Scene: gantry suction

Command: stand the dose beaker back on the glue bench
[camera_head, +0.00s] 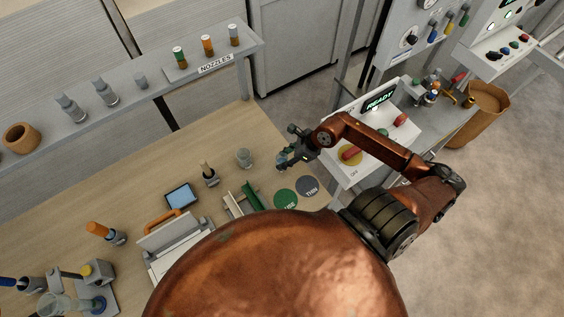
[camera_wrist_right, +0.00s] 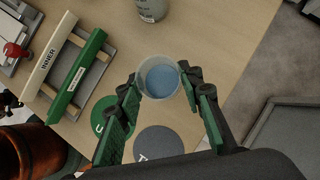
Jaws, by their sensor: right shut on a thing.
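The dose beaker (camera_wrist_right: 159,77) is a small clear cup with bluish liquid. My right gripper (camera_wrist_right: 160,92) is shut on it, one green-padded finger on each side, and the beaker looks roughly upright. In the head view the right gripper (camera_head: 284,157) and the beaker (camera_head: 281,161) are over the right part of the glue bench (camera_head: 222,130), a wooden-topped table. Whether the beaker touches the bench is unclear. A green disc (camera_head: 286,199) and a grey disc (camera_head: 308,187) lie on the bench near it. My left gripper is not in view.
A grey jar (camera_head: 244,157) stands left of the beaker. A green and white rail fixture (camera_head: 242,201), a brush in a holder (camera_head: 208,174) and a tablet (camera_head: 181,196) are farther left. A white panel reading READY (camera_head: 378,103) stands at the right. A nozzle shelf (camera_head: 190,78) runs behind.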

